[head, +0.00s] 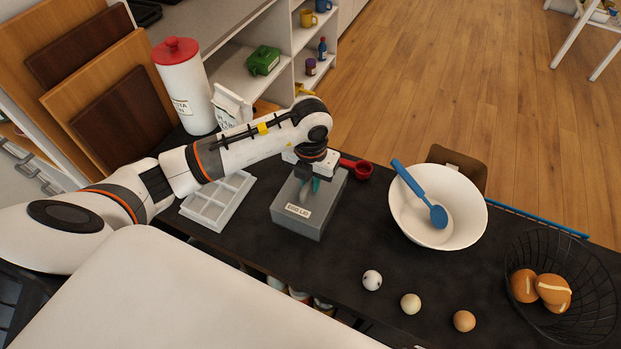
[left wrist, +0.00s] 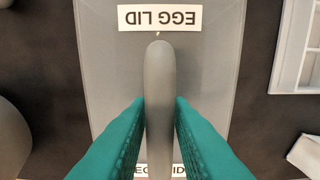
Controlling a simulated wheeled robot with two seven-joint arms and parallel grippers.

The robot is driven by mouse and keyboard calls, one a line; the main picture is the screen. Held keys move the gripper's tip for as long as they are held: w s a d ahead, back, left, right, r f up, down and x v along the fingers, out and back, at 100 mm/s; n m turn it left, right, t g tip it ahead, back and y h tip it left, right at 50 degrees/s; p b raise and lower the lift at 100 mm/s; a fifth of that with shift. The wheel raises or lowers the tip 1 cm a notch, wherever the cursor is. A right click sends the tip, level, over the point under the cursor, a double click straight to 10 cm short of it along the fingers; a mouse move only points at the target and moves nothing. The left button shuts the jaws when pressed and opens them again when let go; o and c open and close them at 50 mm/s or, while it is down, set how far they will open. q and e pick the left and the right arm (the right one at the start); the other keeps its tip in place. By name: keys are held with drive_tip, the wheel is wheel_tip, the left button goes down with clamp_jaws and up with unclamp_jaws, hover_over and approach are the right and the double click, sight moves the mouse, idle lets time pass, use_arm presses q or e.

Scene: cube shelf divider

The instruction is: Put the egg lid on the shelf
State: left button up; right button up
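The egg lid (head: 298,224) is a grey box-shaped piece with a white "EGG LID" label, on the dark table near the middle of the head view. In the left wrist view the egg lid (left wrist: 110,65) shows from above with a rounded grey handle. My left gripper (left wrist: 160,105) has its teal fingers on either side of this handle, seemingly touching it. In the head view my left gripper (head: 309,187) is over the lid's top. The white shelf (head: 285,75) stands at the back, with mugs, bottles and a green item. My right gripper is not in view.
A white divided tray (head: 217,203) lies left of the lid. A red scoop (head: 357,168) and a white bowl (head: 408,215) with a blue spoon (head: 420,190) are to the right. Several loose balls or eggs and a wire basket (head: 593,275) are further right. A red-lidded canister (head: 184,95) stands behind.

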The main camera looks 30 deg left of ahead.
use_arm(q)
drive_tip(key=shift+o, duration=1.3)
drive_tip(key=shift+r, duration=0.2)
wheel_tip(320, 180, up, 12)
drive_tip(key=b, duration=0.1)
